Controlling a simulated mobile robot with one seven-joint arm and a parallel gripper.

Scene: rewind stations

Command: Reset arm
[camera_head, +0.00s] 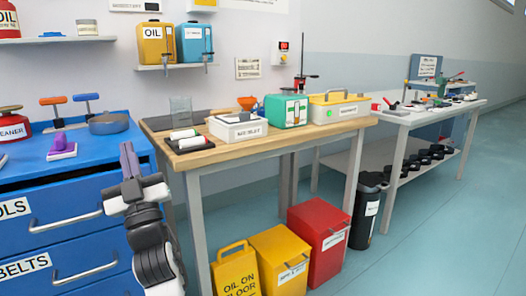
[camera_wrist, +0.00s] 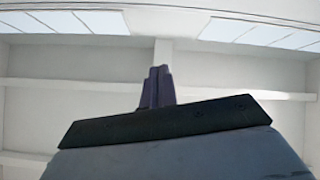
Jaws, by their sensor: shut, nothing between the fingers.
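My gripper (camera_head: 129,158) is raised in front of the gap between the blue drawer cabinet and the wooden-topped workbench in the head view. Its fingers point upward and are shut, with nothing between them. In the wrist view my gripper (camera_wrist: 157,86) shows its two dark fingers pressed together. Behind them are only the white ceiling and bright ceiling panels (camera_wrist: 262,34). My arm rises from the bottom edge of the head view, left of the workbench.
The blue cabinet (camera_head: 60,220) stands left, with a grey pan (camera_head: 109,124) on it. The workbench (camera_head: 230,152) holds a green box (camera_head: 286,111) and a yellow case (camera_head: 335,108). A yellow floor sign (camera_head: 236,275) and red bin (camera_head: 318,240) stand below. Floor (camera_head: 440,240) at right is clear.

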